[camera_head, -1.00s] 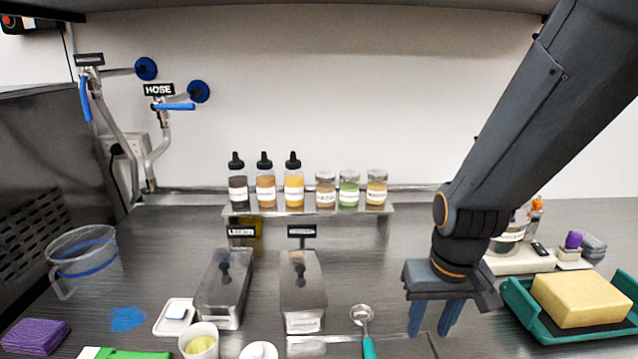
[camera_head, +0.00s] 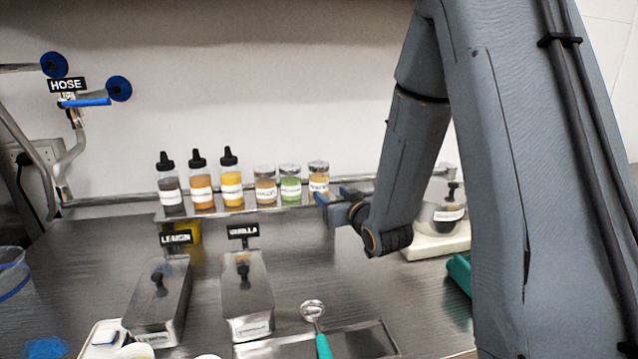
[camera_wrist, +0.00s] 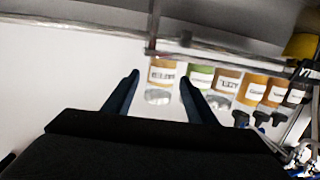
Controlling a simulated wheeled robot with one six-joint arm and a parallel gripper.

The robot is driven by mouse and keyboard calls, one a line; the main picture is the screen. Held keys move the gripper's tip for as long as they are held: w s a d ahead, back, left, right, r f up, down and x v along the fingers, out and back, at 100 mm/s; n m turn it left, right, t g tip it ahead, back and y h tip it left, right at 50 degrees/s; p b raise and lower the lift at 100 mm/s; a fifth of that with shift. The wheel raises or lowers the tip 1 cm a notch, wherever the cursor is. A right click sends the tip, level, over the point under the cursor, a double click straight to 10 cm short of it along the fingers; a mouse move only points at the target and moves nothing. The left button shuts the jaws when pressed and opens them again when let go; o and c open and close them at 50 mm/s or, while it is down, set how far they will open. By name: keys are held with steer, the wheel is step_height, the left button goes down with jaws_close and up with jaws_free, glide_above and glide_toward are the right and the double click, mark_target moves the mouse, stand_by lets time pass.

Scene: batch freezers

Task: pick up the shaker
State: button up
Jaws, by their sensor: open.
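Three shakers with metal lids and white labels stand upright on the narrow shelf: a tan one (camera_head: 265,186), a green one (camera_head: 290,185) and an amber-brown one (camera_head: 318,178) at the right end. My gripper (camera_head: 334,197) is open, its blue fingers level with the right-end shaker at its right side. In the wrist view, which is turned over, that shaker (camera_wrist: 162,74) shows between the two dark fingertips (camera_wrist: 158,77). Whether the fingers surround it or are still short of it, I cannot tell. The green shaker (camera_wrist: 200,78) is just right of the fingers there.
Several squeeze bottles with black nozzles (camera_head: 231,186) stand left on the same shelf. Two lidded metal bins (camera_head: 246,290) and a scoop with teal handle (camera_head: 313,312) are in front. A scale with a bowl (camera_head: 435,246) stands at right, partly behind my arm.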

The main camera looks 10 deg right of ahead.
mark_target(323, 181)
steer(key=shift+w+r+t, duration=0.35)
steer(key=shift+r+t, duration=0.25)
steer(key=shift+t, duration=0.1)
steer(key=shift+w+a+r+y, duration=0.1)
steer(key=shift+w+r+y, duration=0.1)
steer(key=shift+w+y, duration=0.1)
steer(key=w+p, duration=0.1)
steer(key=w, duration=0.1)
steer(key=w+a+p, duration=0.1)
steer(key=w, duration=0.2)
steer(key=shift+w, duration=0.35)
steer(key=shift+w+a+f+p, duration=0.15)
steer(key=shift+w+p, duration=0.3)
steer(key=shift+w, duration=0.5)
steer(key=shift+w+a+r+p, duration=0.1)
steer(key=shift+w+a+p, duration=0.25)
steer(key=shift+w, duration=0.55)
steer(key=shift+w+a+f+p, duration=0.15)
steer(key=shift+w+p, duration=0.35)
steer(key=shift+w, duration=0.45)
steer(key=shift+r, duration=0.1)
steer(key=c, duration=0.7)
steer(key=shift+r+b, duration=1.5)
steer(key=shift+r, duration=3.5)
